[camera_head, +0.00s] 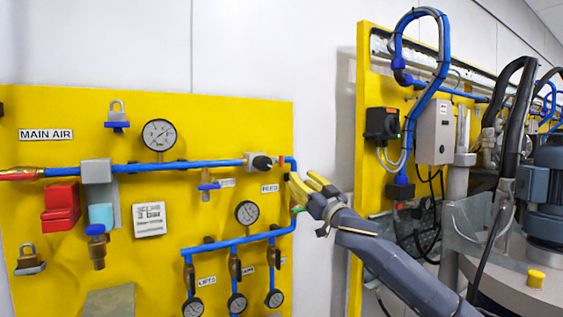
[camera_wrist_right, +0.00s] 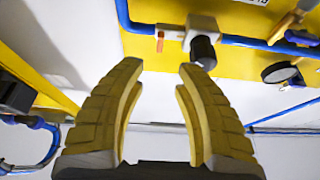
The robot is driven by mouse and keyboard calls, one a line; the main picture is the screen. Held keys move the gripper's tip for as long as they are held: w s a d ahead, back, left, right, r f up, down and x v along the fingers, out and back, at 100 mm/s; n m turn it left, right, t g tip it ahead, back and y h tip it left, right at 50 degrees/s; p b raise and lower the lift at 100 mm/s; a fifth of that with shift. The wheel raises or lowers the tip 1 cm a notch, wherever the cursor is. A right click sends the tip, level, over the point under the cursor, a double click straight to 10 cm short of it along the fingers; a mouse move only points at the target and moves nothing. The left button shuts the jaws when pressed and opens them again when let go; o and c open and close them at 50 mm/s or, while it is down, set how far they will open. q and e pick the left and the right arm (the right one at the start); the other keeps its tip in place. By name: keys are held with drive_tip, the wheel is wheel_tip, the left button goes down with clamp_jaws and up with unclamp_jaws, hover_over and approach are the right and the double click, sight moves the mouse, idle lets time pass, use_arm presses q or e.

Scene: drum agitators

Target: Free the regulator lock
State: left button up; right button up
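A grey block with a black knob (camera_head: 263,162), which looks like the regulator, sits on the blue pipe at the right side of the yellow panel (camera_head: 225,120). In the right wrist view the black knob (camera_wrist_right: 203,52) points out from its grey block (camera_wrist_right: 201,27). My right gripper (camera_head: 302,182) is right of and slightly below the knob in the head view. In the wrist view its yellow fingers (camera_wrist_right: 159,68) are apart with nothing between them. The knob lies beyond the right fingertip, apparently untouched. I cannot tell the lock's state. My left gripper is not in view.
Blue pipes, gauges (camera_head: 159,135) and small valves (camera_head: 207,187) stick out from the panel. Padlocks (camera_head: 117,115) hang on its left part, near a red block (camera_head: 61,207). A second yellow panel (camera_head: 370,180) and machinery (camera_head: 545,195) stand at the right.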

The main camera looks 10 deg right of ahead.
sight(283, 161)
drive_tip(key=x, duration=1.2)
drive_tip(key=shift+w+a+r, duration=0.1)
drive_tip(key=shift+w, duration=0.2)
clamp_jaws()
